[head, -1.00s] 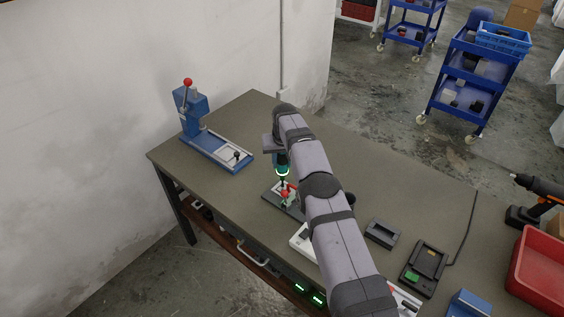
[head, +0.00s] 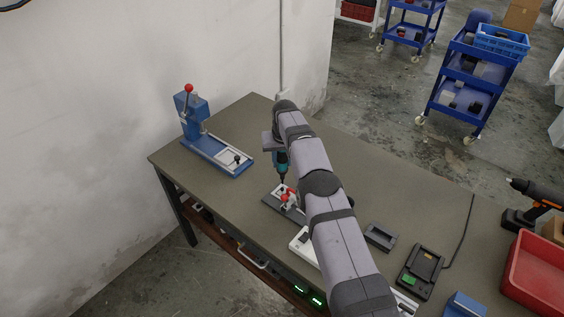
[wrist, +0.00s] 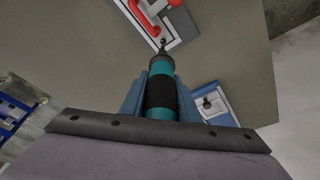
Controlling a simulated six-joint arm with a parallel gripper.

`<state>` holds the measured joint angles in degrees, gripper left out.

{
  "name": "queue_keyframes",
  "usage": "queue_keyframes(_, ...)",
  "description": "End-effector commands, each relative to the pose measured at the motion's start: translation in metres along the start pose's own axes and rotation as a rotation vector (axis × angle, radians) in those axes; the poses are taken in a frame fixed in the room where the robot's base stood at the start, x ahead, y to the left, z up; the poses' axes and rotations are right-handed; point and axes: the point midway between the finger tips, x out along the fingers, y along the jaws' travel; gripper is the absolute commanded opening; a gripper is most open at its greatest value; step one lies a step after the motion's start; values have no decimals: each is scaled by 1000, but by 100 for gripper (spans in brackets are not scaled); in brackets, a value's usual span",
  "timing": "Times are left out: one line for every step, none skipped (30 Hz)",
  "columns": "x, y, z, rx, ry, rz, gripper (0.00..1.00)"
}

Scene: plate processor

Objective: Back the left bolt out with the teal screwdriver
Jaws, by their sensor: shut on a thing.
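The teal screwdriver (head: 281,161) hangs upright, tip down, in my gripper (head: 276,148). In the wrist view the teal screwdriver (wrist: 160,80) with its black band sits between the two blue-grey fingers of my gripper (wrist: 160,85), which are shut on it. Its tip points at a fixture (head: 270,200) with a light plate and red-handled clamps (head: 288,194). In the wrist view a small dark bolt head (wrist: 163,43) shows right at the screwdriver's tip, near the edge of the fixture plate (wrist: 183,28). Whether tip and bolt touch I cannot tell. My arm hides part of the fixture.
A blue press (head: 215,150) with a red knob stands at the table's far left. A black charger (head: 420,270), a small dark tray (head: 380,237), a red bin (head: 540,275) and an orange-black drill (head: 535,200) lie to the right. The table's back middle is clear.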

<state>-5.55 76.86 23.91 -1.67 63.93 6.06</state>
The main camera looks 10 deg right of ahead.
Motion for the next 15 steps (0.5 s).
queue_keyframes(-8, 0, -3, 0, 4, 0, 2)
queue_keyframes(-9, 0, -4, 0, 4, 0, 2)
queue_keyframes(-12, 0, -4, 0, 5, -1, 2)
queue_keyframes(-14, 0, -5, 0, 5, -1, 2)
queue_keyframes(-16, 0, -6, 0, 5, -1, 2)
queue_keyframes(-18, 0, -6, 0, 5, -1, 2)
queue_keyframes(-20, 0, -7, 0, 6, -1, 2)
queue_keyframes(-22, 0, -8, 0, 6, -1, 2)
queue_keyframes(-24, 0, -8, 0, 6, -1, 2)
queue_keyframes(-26, 0, -9, 0, 6, -1, 2)
queue_keyframes(-28, 0, -9, 0, 6, -1, 2)
queue_keyframes(-30, 0, -10, 0, 6, -1, 2)
queue_keyframes(-31, 0, -10, 0, 6, -1, 2)
queue_keyframes(-32, 0, -10, 0, 6, -1, 2)
queue_keyframes(-33, 0, -11, 0, 6, -1, 2)
